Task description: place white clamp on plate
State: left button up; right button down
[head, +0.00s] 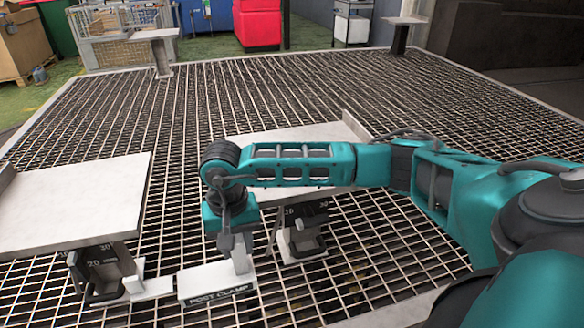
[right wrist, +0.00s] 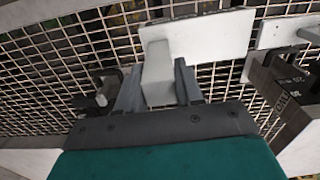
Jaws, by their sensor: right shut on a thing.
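The white clamp (head: 208,279) has a flat base lettered "POST CLAMP" and an upright block. My right gripper (head: 236,243) points down and is shut on the upright block. The right wrist view shows the block (right wrist: 158,72) between the two grey fingers (right wrist: 157,88), with the flat base (right wrist: 205,38) beyond. The clamp is at or just above the grating; I cannot tell if it touches. A grey plate (head: 75,200) stands on a post to the left. Another plate (head: 290,138) lies behind my right arm, which hides part of it. My left gripper is not in view.
A dark marked post (head: 104,266) with a white foot (head: 150,287) stands just left of the clamp. A similar post (head: 303,215) stands to the right. The metal grating (head: 250,88) is open behind. Small plates on posts (head: 155,34) stand far back.

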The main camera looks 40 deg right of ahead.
notch_tip(320, 180, up, 13)
jog(key=w+d+n+p, duration=0.1)
jog(key=w+d+n, duration=0.1)
jog(key=n, duration=0.1)
jog(key=w+d+r+m+p, duration=0.3)
jog(key=d+r+p, duration=0.7)
jog(key=d+r, duration=1.25)
notch_tip(320, 180, down, 21)
jog(key=d+b, duration=0.1)
jog(key=b, duration=0.3)
jog(key=shift+w+d, duration=0.15)
jog(key=shift+d, duration=0.15)
jog(key=shift+f, duration=0.1)
